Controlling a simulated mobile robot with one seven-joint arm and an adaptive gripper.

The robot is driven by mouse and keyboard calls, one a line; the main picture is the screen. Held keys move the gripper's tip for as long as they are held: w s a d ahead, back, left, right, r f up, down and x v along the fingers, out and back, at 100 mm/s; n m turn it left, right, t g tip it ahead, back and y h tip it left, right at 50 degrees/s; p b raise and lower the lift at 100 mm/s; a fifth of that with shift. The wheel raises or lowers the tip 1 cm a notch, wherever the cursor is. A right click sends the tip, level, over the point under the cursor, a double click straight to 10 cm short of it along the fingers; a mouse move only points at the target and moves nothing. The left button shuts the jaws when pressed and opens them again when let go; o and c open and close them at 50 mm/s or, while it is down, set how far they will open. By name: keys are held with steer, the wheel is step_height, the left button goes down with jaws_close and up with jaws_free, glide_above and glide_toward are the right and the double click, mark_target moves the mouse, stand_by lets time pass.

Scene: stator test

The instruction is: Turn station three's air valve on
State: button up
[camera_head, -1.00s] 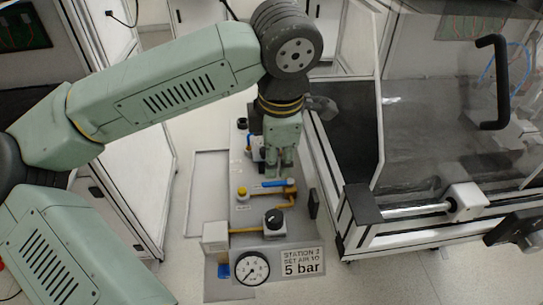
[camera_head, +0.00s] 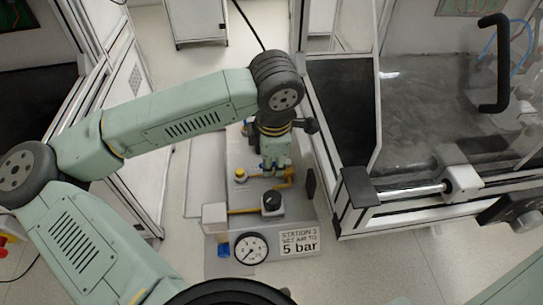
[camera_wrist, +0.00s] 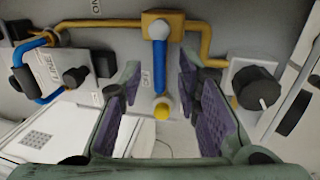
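The blue valve handle (camera_wrist: 159,66) runs down from its yellow valve block (camera_wrist: 163,24) in the wrist view, along the OFF label (camera_wrist: 145,78). An ON label (camera_wrist: 96,7) is near the upper left. My gripper (camera_wrist: 160,80) is open, with one purple-padded finger on each side of the handle and visible gaps. In the head view my gripper (camera_head: 274,171) is over the valve and hides most of the handle. The sign (camera_head: 299,243) reads station 3, set air to 5 bar.
A black knob (camera_head: 273,202), a round gauge (camera_head: 251,248) and a yellow button (camera_head: 240,175) are on the same panel. Left of the valve in the wrist view is a blue loop (camera_wrist: 30,78) by the LINE label. A framed machine enclosure (camera_head: 343,205) stands close on the right.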

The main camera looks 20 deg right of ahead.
jaws_close()
stand_by(0.4)
